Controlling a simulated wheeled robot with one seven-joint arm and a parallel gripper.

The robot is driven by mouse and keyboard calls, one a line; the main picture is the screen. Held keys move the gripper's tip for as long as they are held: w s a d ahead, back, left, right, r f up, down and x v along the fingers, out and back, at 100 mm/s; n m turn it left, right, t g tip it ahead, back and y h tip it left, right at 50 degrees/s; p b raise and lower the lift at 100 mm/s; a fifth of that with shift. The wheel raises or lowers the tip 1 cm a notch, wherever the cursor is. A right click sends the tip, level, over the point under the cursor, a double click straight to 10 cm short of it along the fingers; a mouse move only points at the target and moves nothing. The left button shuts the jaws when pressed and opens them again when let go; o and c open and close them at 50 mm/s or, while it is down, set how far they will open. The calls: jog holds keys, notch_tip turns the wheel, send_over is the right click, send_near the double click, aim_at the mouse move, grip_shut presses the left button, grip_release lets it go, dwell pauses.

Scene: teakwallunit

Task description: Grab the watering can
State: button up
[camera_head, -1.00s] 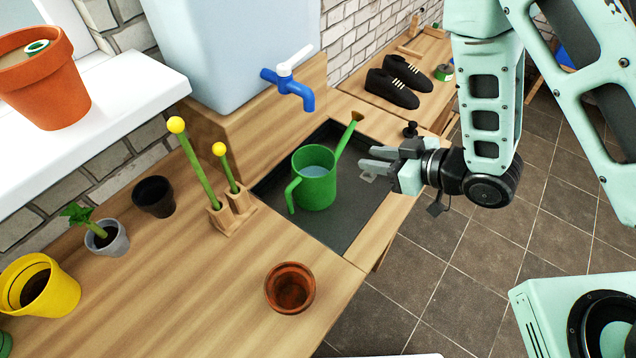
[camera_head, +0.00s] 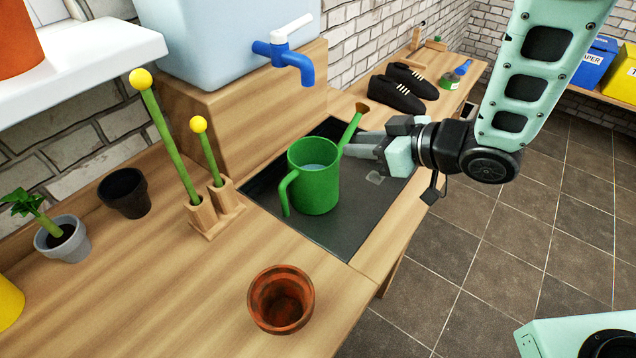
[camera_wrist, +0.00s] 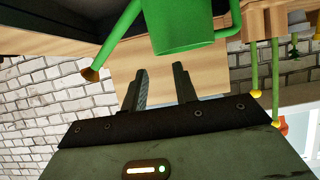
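The green watering can (camera_head: 316,188) stands upright on the dark tray set into the wooden bench, under the blue tap. Its handle is on the left, and its spout with a brown tip points up to the right. My gripper (camera_head: 362,146) is at the right of the can, beside the spout; in the head view I cannot tell whether it touches. In the wrist view the two fingers (camera_wrist: 160,88) are apart with nothing between them, and the can (camera_wrist: 185,25) shows beyond their tips at the top, its spout to the left and handle to the right.
The dark tray (camera_head: 345,236) lies in the bench. A blue tap (camera_head: 285,58) on a pale tank hangs behind the can. A wooden holder (camera_head: 214,210) with yellow-tipped sticks stands left. A terracotta pot (camera_head: 281,300) is in front. Black shoes (camera_head: 402,90) lie at the back right.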

aim_at(332, 144)
jog(key=shift+p+x, duration=0.9)
jog(key=shift+x, duration=2.9)
jog(key=shift+w+d+r, duration=0.1)
jog(key=shift+w, duration=0.05)
grip_shut()
